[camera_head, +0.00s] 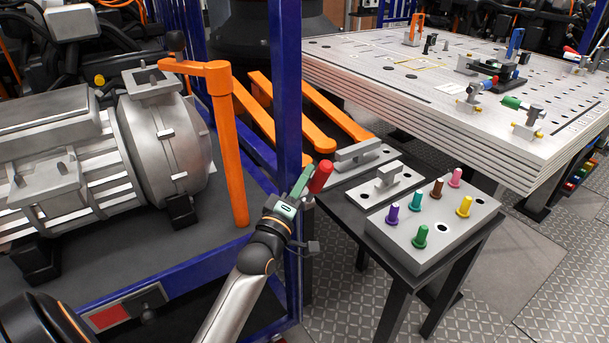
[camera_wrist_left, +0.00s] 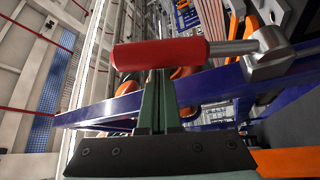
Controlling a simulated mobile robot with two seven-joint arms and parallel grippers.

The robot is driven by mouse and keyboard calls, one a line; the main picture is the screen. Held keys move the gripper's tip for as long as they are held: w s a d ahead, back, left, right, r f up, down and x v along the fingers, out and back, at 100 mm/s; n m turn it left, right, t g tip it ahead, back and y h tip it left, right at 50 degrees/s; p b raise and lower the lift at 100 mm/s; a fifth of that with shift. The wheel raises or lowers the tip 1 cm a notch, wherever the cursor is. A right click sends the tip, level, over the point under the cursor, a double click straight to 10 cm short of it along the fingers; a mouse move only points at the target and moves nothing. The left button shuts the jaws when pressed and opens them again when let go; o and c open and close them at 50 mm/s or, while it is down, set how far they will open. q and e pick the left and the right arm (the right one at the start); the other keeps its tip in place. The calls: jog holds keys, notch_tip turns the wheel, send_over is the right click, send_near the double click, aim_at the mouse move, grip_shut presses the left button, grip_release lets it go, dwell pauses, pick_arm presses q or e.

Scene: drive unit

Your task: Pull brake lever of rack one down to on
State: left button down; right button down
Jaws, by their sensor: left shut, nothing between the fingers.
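The brake lever's red handle (camera_head: 321,176) stands out beside the blue post of the rack, tilted up to the right. In the left wrist view the red handle (camera_wrist_left: 160,53) lies across the picture, and its metal shaft runs right to a grey hub (camera_wrist_left: 268,55). My left gripper (camera_head: 303,181) is shut and empty, just left of the handle. In the left wrist view its green fingers (camera_wrist_left: 158,82) end at the handle's near edge; whether they touch it I cannot tell. The lever's pivot is hidden in the head view. My right gripper is not in view.
The blue rack post (camera_head: 287,90) stands close to my left gripper. A grey motor (camera_head: 150,140) and an orange bar (camera_head: 228,150) are left of it. A dark table (camera_head: 345,195) with a block of coloured pegs (camera_head: 435,230) stands to the right.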

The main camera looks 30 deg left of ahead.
aim_at(316, 182)
pick_arm(q)
jog(key=shift+d+f, duration=0.1)
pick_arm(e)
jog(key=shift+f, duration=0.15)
pick_arm(q)
jog(key=shift+s+d+f+m+b, duration=0.15)
jog(key=shift+d+m+b, duration=0.1)
jog(key=shift+m+b, duration=0.2)
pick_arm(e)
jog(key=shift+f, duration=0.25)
